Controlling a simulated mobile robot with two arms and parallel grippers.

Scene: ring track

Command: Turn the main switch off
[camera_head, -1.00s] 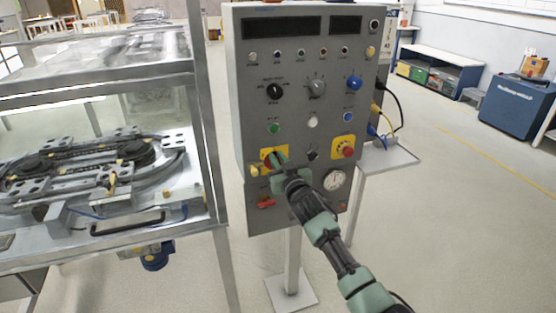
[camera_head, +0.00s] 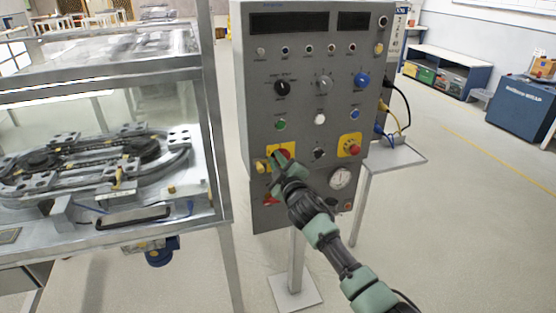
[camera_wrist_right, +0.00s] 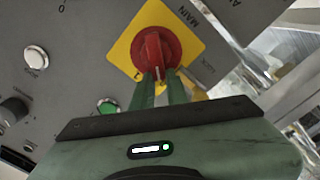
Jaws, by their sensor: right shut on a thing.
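The main switch is a red rotary knob on a yellow square plate (camera_wrist_right: 126,49) labelled MAIN. In the right wrist view the red knob (camera_wrist_right: 157,50) sits between the fingertips of my right gripper (camera_wrist_right: 158,80), which is shut on it. In the head view the yellow plate (camera_head: 270,152) shows at the lower left of the grey control panel (camera_head: 262,105). There my right gripper (camera_head: 284,163) reaches up to the plate from below right and hides part of the knob. My left gripper is in neither view.
A second yellow plate with a red button (camera_head: 355,150) is to the right on the panel, above a round gauge (camera_head: 341,178). A glass-sided ring track enclosure (camera_head: 208,100) stands close on the left. Cables (camera_head: 404,115) hang at the panel's right side.

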